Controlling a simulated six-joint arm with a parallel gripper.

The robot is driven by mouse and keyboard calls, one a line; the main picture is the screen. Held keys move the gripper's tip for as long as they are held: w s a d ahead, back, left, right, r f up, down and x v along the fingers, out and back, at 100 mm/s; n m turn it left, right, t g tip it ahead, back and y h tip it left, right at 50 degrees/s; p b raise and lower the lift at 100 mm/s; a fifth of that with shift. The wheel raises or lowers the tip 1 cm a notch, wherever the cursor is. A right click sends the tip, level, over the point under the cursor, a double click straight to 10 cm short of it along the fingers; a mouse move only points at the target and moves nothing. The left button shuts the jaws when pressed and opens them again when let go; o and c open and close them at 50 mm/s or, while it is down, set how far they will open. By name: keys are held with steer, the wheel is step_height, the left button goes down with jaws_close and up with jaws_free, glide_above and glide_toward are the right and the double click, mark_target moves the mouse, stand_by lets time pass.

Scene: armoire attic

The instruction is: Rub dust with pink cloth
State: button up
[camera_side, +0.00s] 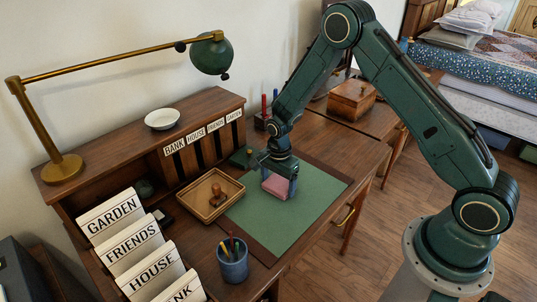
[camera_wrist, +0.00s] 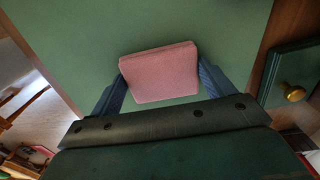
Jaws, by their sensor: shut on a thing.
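The pink cloth (camera_side: 276,186) is a thick folded pad at the green desk mat (camera_side: 290,222). In the wrist view the cloth (camera_wrist: 160,72) sits between the two blue fingers of my gripper (camera_wrist: 162,80), tilted a little. My gripper (camera_side: 279,180) points down over the back part of the mat and is shut on the cloth. I cannot tell whether the cloth touches the mat. No dust can be made out on the mat in either view.
A wooden tray with a stamp (camera_side: 209,196) lies left of the mat. A blue pen cup (camera_side: 233,263) stands at the front. Labelled cards (camera_side: 133,243) stand at left. A wooden box (camera_side: 351,98) is behind. The mat's front and right are clear.

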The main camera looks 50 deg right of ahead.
mark_target(287, 191)
steer(key=s, duration=0.3)
steer(key=shift+s, duration=0.15)
steer(key=shift+s+r, duration=0.15)
steer(key=shift+r, duration=3.9)
